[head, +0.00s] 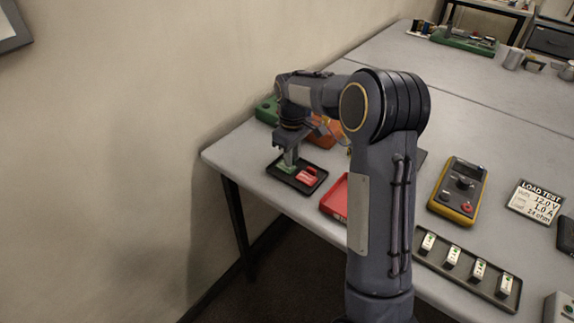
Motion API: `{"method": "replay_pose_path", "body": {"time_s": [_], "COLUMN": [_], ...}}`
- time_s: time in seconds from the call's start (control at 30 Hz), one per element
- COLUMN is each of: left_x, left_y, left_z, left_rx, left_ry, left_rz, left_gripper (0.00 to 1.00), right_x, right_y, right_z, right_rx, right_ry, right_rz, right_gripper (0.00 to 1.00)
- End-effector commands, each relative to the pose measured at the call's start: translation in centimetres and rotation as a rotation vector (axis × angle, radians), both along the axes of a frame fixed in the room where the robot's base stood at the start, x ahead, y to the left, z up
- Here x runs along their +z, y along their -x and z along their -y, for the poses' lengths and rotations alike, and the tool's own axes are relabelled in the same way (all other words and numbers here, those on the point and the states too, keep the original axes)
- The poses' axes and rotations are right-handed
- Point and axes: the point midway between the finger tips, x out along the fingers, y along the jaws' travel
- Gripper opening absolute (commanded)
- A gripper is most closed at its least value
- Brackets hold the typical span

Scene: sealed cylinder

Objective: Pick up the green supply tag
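The green supply tag (284,168) is in the left part of a small black tray (297,187) near the table's left corner. A red tag (308,175) lies beside it in the same tray. My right gripper (289,158) points down right over the green tag, and its tips look to be at or just above it. The gripper hides part of the tag, and I cannot tell whether the fingers are shut on it. My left gripper is not in view.
A red tray (335,197) stands right of the black tray, partly behind my arm. A green item (267,110) and an orange item (327,134) are behind the gripper. A yellow multimeter (460,188) and a tray of several modules (467,268) are at the right.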

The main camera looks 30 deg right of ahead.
Motion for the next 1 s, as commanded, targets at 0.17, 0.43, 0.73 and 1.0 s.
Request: {"method": "replay_pose_path", "body": {"time_s": [0.17, 0.43, 0.73, 1.0], "left_x": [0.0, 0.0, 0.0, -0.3], "left_y": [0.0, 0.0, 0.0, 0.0], "left_z": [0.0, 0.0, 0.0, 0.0], "left_rx": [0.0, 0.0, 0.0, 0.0], "left_ry": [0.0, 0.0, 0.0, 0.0], "left_rz": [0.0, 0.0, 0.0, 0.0], "left_gripper": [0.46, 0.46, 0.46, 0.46], "right_x": [0.0, 0.0, 0.7, 4.6], "right_y": [0.0, 0.0, -0.1, 0.8], "right_z": [0.0, 0.0, 0.0, -0.8], "right_rx": [0.0, 0.0, 0.0, 0.004], "right_ry": [0.0, 0.0, 0.0, -0.002], "right_rz": [0.0, 0.0, 0.002, 0.006], "right_gripper": [0.11, 0.0, 0.0, 0.0]}}
